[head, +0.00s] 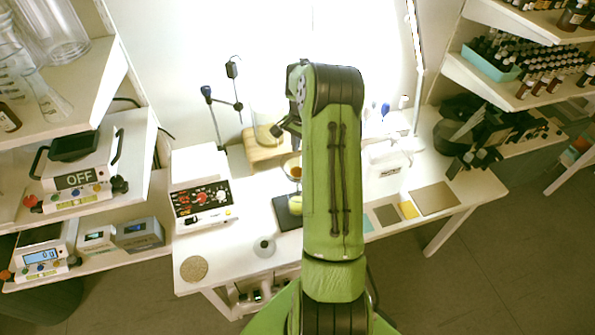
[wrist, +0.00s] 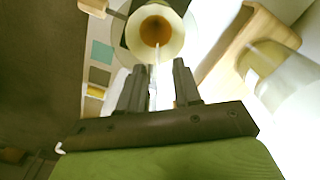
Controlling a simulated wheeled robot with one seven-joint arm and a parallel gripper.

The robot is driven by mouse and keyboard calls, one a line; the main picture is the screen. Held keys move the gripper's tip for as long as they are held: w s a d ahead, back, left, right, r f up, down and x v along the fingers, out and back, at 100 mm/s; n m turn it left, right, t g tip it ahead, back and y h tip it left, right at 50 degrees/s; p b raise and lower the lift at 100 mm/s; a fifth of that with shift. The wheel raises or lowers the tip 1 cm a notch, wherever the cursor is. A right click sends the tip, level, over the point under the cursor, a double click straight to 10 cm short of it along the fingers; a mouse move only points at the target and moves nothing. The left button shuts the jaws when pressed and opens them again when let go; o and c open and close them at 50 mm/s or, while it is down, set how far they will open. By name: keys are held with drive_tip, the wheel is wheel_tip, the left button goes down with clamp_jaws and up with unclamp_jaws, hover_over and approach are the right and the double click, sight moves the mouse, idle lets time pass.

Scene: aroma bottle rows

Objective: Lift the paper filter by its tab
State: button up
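The paper filter (wrist: 176,43) is a pale round cone with an amber-brown inside, at the top middle of the wrist view. It also shows in the head view (head: 291,163), partly hidden behind my arm. A thin whitish strip, apparently its tab (wrist: 156,66), runs from the filter's near rim down between my fingers. My gripper (wrist: 160,72) has its two dark fingers apart, one on each side of the strip. I see a gap at the right finger; contact at the left finger is unclear. The fingers are hidden in the head view.
A wooden stand (head: 262,154) with glassware is close beside the filter. A black plate (head: 284,217) lies below it on the white table (head: 235,255). Flat colored samples (head: 433,199) lie right.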

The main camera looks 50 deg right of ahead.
sight(298, 170)
drive_tip(key=f, duration=0.3)
drive_tip(key=shift+s, duration=0.2)
drive_tip(key=shift+w+d+f, duration=0.15)
drive_tip(key=shift+f, duration=0.2)
drive_tip(key=shift+c, duration=1.1)
clamp_jaws()
drive_tip(key=shift+r, duration=0.1)
